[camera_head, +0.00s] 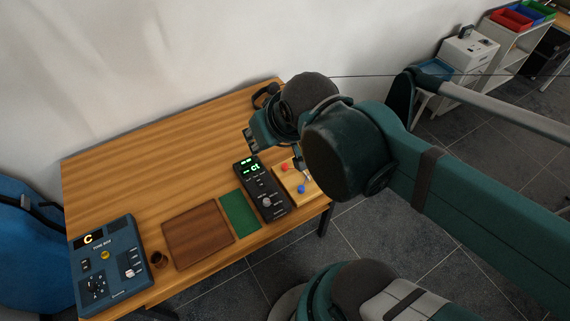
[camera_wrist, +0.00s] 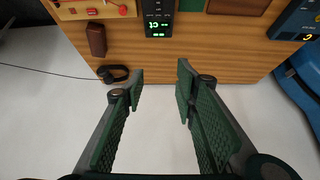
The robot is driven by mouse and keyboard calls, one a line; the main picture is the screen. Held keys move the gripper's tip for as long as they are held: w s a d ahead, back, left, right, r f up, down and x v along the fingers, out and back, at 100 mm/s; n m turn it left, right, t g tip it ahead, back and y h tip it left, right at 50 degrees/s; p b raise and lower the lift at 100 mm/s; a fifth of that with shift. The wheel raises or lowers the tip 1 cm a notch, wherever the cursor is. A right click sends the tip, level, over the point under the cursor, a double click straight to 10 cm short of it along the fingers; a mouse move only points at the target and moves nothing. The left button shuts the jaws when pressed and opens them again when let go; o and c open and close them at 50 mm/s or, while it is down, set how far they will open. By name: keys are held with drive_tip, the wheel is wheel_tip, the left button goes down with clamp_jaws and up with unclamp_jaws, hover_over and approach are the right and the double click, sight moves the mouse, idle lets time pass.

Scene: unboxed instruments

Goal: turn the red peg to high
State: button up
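The red peg (camera_head: 285,167) stands on a pale wooden board (camera_head: 296,178) at the right end of the table, with a blue peg (camera_head: 301,188) nearer the front. A red knob (camera_wrist: 123,10) shows on the board at the top of the wrist view, with a smaller red spot to its left. I cannot read any "high" marking. My gripper (camera_wrist: 161,78) is open and empty, its fingers apart over the table's back edge and the white wall. It is well away from the red peg. In the head view my gripper (camera_head: 251,139) is partly hidden by my arm.
A black instrument with a green display (camera_head: 252,170) stands left of the board. A green mat (camera_head: 239,212), a brown panel (camera_head: 197,235) and a blue instrument (camera_head: 107,262) lie further left. A dark brown block (camera_wrist: 96,39) and black headphones (camera_wrist: 113,74) are near the back edge.

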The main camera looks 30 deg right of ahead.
drive_tip(key=w+d+f+m, duration=0.1)
drive_tip(key=w+m, duration=0.1)
drive_tip(key=m, duration=0.1)
drive_tip(key=m+g, duration=0.7)
drive_tip(key=m, duration=1.4)
hover_over(285, 165)
drive_tip(key=shift+f, duration=10.1)
drive_tip(key=shift+f+b, duration=0.9)
drive_tip(key=shift+f, duration=2.95)
drive_tip(key=c, duration=0.9)
